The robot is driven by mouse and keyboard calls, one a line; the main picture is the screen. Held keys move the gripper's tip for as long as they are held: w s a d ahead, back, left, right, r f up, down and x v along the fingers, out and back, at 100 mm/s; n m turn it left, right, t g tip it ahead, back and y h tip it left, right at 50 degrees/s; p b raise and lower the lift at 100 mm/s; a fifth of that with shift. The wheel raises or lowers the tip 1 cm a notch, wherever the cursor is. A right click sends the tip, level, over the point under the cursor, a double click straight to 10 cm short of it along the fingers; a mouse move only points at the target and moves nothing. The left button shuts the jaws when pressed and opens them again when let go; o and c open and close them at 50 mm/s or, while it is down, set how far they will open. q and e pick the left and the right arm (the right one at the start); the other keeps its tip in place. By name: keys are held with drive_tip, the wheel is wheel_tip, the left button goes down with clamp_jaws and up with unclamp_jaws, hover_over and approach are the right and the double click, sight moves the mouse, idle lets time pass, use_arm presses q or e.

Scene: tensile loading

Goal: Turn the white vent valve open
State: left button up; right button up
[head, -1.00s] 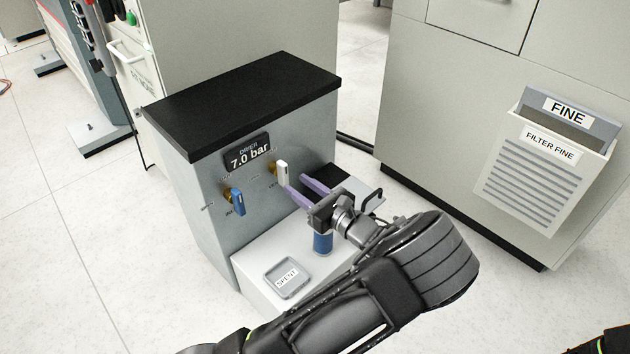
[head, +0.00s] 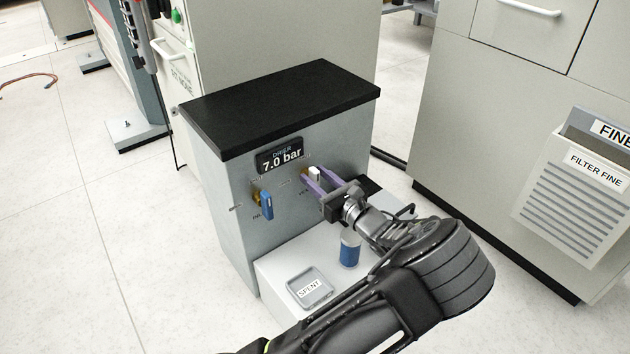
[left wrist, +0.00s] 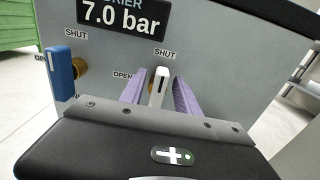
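The white vent valve handle (head: 315,174) is on the front panel of the drier box, upright, with its top toward the SHUT label in the left wrist view. My left gripper (head: 321,183) is at this handle, its two purple fingers spread on either side. In the left wrist view the white handle (left wrist: 160,86) stands between the fingertips (left wrist: 158,84), which look apart from it with small gaps. The handle hides most of its brass stem. My right gripper is not in view.
A blue valve handle (head: 266,205) is left of the white one, below a display (head: 280,159) reading 7.0 bar. A light ledge below holds a SPENT tray (head: 328,299) and a blue-and-white cylinder (head: 349,254). A cabinet with a FILTER FINE holder (head: 575,195) stands at right.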

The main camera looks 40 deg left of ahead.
use_arm(q)
drive_tip(key=shift+w+a, duration=0.15)
drive_tip(key=shift+a, duration=0.25)
drive_tip(key=shift+c, duration=0.5)
clamp_jaws()
